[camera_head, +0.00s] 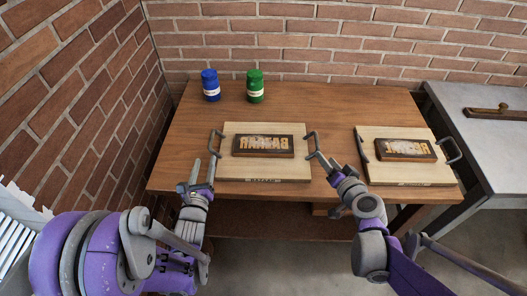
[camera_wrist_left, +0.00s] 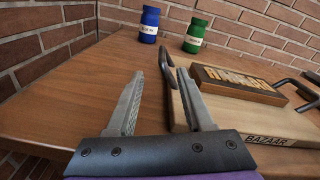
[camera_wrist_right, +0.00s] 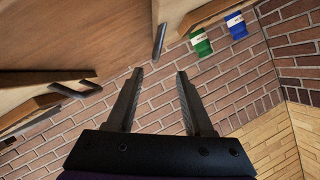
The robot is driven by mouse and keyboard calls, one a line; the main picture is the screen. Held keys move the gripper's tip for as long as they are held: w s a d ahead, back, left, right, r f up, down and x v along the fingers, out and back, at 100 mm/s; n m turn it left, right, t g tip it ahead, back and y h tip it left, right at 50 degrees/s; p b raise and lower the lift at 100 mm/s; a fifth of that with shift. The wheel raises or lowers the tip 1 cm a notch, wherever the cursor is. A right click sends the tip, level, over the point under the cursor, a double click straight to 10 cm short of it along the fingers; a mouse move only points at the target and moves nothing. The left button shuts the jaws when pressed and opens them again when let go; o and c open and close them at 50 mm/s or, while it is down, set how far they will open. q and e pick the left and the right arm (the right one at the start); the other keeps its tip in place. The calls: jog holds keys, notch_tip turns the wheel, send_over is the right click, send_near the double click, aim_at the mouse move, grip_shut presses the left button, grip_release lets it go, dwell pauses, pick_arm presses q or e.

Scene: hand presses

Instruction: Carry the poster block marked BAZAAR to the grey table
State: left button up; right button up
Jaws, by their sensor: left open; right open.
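The BAZAAR poster block (camera_head: 287,172) lies flat on the brown table, a pale board with a dark plate of raised orange letters and a grey handle at each side. Its front edge reads BAZAAR in the left wrist view (camera_wrist_left: 238,122). My left gripper (camera_head: 197,172) is open beside the left handle (camera_head: 214,143); in the left wrist view that handle shows just beyond the fingertips (camera_wrist_left: 160,74). My right gripper (camera_head: 324,166) is open close to the right handle (camera_head: 313,143). In the right wrist view a handle (camera_wrist_right: 159,40) shows beyond the fingertips (camera_wrist_right: 160,74). Neither gripper visibly holds anything.
The grey table (camera_head: 490,150) stands to the right, with a long brown tool (camera_head: 498,113) at its back. A second poster block (camera_head: 408,176) lies right of BAZAAR. Blue (camera_head: 211,85) and green (camera_head: 255,87) jars stand behind. Brick walls close the left and back.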

aim_at(209, 146)
pick_arm(q)
jog(key=shift+s+d+f+m, duration=0.1)
jog(key=shift+d+m, duration=0.1)
jog(key=shift+m, duration=0.6)
pick_arm(e)
jog(key=shift+w+d+f, duration=0.15)
jog(key=shift+w+d, duration=0.1)
jog(key=shift+d, duration=0.2)
jog(key=shift+w+a, duration=0.1)
pick_arm(q)
jog(key=w, duration=1.1)
pick_arm(e)
jog(key=x, duration=1)
jog(key=shift+w, duration=0.4)
pick_arm(q)
grip_shut()
pick_arm(e)
grip_shut()
pick_arm(q)
jog(key=shift+s+a, duration=0.1)
jog(key=shift+a, duration=0.1)
